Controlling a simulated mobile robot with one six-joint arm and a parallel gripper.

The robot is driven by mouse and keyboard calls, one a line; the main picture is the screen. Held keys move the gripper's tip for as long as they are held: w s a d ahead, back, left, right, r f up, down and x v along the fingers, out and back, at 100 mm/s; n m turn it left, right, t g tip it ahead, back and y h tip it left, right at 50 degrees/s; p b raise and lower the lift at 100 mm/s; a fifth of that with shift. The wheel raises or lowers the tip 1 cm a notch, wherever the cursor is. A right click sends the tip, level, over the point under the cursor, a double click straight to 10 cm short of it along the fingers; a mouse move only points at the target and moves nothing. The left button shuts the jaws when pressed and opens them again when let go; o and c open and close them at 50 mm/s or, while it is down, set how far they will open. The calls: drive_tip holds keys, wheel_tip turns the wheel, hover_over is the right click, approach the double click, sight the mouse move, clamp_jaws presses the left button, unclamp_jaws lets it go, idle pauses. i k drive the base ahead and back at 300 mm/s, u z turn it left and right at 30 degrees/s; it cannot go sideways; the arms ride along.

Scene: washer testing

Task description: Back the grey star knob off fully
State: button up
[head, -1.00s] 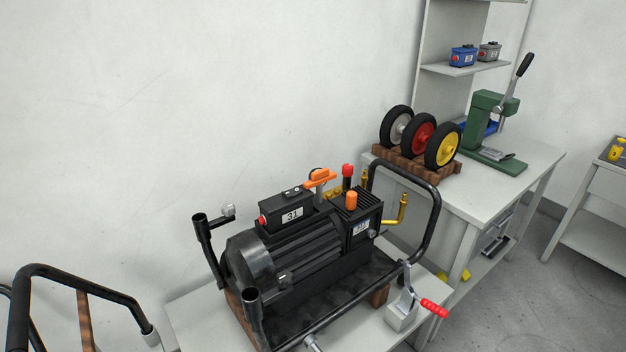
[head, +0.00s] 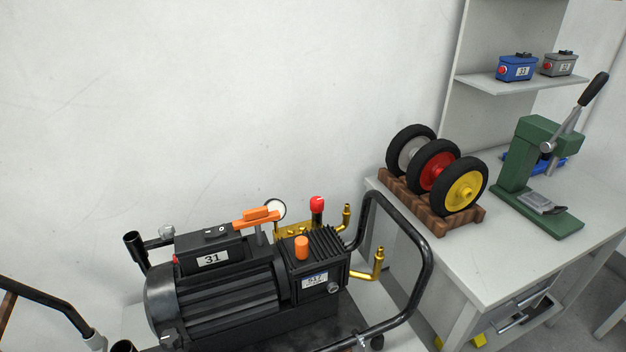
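A small grey knob (head: 167,232) sits at the upper left, by the upright black tube end. Its star shape is too small to make out. Another small grey piece (head: 169,341) shows at the lower left edge of the motor, and I cannot tell whether it is a knob. My gripper is in no view.
The black tube frame (head: 428,262) rises at the unit's right. An orange lever (head: 256,217), red cap (head: 317,204) and brass fittings (head: 379,262) stick up on top. Wheels on a wooden rack (head: 440,226) and a green press (head: 530,160) stand on the right bench.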

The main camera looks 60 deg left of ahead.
sight(167, 232)
drive_tip(key=u, duration=0.1)
drive_tip(key=i, duration=0.15)
drive_tip(key=u, duration=0.7)
drive_tip(key=k, duration=0.1)
drive_tip(key=u, duration=2.8)
drive_tip(key=i, duration=1)
drive_tip(key=u, duration=0.15)
drive_tip(key=k, duration=0.9)
drive_tip(key=z, duration=0.15)
drive_tip(key=i, duration=0.7)
